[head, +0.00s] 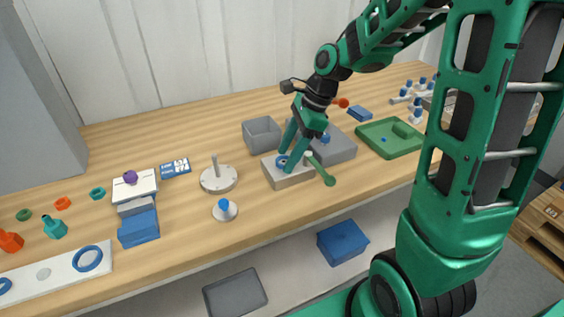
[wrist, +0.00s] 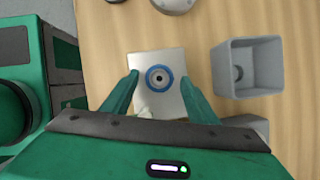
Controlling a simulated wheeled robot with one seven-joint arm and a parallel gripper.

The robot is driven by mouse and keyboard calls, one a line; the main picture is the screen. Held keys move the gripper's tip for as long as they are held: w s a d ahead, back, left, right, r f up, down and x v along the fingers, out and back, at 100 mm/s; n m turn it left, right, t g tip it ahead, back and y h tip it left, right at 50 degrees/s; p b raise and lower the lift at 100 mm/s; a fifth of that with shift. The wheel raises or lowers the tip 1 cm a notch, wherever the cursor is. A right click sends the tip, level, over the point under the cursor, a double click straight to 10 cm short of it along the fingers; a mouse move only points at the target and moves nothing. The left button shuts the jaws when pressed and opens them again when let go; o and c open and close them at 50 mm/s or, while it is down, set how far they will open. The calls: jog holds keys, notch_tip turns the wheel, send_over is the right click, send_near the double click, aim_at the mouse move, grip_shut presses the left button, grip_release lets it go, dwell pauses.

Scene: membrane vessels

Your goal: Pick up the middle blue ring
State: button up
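Blue rings show at several places in the head view. One ring (head: 281,160) lies on a pale square block (head: 289,180) below my gripper (head: 293,163). In the wrist view this ring (wrist: 151,80) sits around a small round grey centre on the block (wrist: 172,104). My gripper (wrist: 160,78) is open, one green finger on each side of the ring, with gaps between. I cannot tell its height above the block. Two other blue rings, one (head: 78,265) whole and one (head: 5,285) cut by the frame edge, lie on a long white plate (head: 62,274) at the left.
A grey open bin (head: 262,134), also in the wrist view (wrist: 247,90), stands beside the block. A grey box (head: 335,150) and a green-ended lever (head: 321,172) are close to my gripper. A white disc with a post (head: 218,180) stands left. A green tray (head: 376,142) lies right.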

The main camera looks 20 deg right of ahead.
jog(key=c, duration=0.9)
jog(key=shift+o, duration=0.2)
jog(key=shift+r, duration=0.1)
jog(key=shift+r, duration=0.5)
notch_tip(320, 180, up, 3)
jog(key=shift+f, duration=0.1)
jog(key=s+a+r, duration=0.5)
jog(key=a+r, duration=0.5)
jog(key=r, duration=0.1)
jog(key=shift+s, duration=0.35)
